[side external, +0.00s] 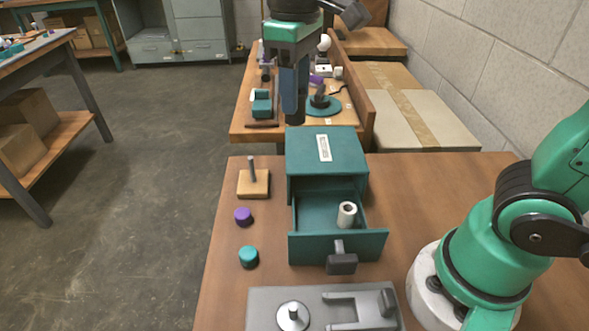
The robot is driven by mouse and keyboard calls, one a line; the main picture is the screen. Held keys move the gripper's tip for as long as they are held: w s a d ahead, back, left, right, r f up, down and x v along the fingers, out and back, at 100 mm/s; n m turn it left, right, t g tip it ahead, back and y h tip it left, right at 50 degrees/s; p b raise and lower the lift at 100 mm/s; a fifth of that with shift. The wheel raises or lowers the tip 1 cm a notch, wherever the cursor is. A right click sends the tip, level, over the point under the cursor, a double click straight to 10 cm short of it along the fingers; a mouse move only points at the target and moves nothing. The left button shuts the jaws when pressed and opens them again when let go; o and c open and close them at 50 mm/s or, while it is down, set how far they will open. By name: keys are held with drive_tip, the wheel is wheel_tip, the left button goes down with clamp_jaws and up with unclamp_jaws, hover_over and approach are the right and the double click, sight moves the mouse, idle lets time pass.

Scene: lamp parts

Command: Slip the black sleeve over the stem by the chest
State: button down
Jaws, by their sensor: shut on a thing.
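My gripper (292,95) is high above the back of the table, pointing down, over the rear of the teal chest. Its fingers are shut on a dark piece that looks like the black sleeve (295,119); only its lower end shows below the fingers. The grey metal stem (252,168) stands upright on a square wooden block (254,187), left of the teal chest (308,152). The stem is bare. The sleeve is apart from it, higher and to the right in the picture. The chest's drawer (311,248) is pulled out toward the front.
A white hollow cylinder (347,215) stands in the drawer. A purple cap (243,216) and a teal cap (248,257) lie left of the chest. A grey fixture (330,294) at the front has a white disc with a metal peg (293,314). The table right of the chest is clear.

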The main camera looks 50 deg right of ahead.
drive_tip(key=w+f, duration=0.6)
drive_tip(key=w, duration=0.5)
hover_over(250, 158)
drive_tip(key=shift+m, duration=0.4)
drive_tip(key=shift+f, duration=2.95)
drive_tip(key=shift+f, duration=2.05)
drive_tip(key=shift+f, duration=1.4)
drive_tip(key=shift+c, duration=2.4)
unclamp_jaws()
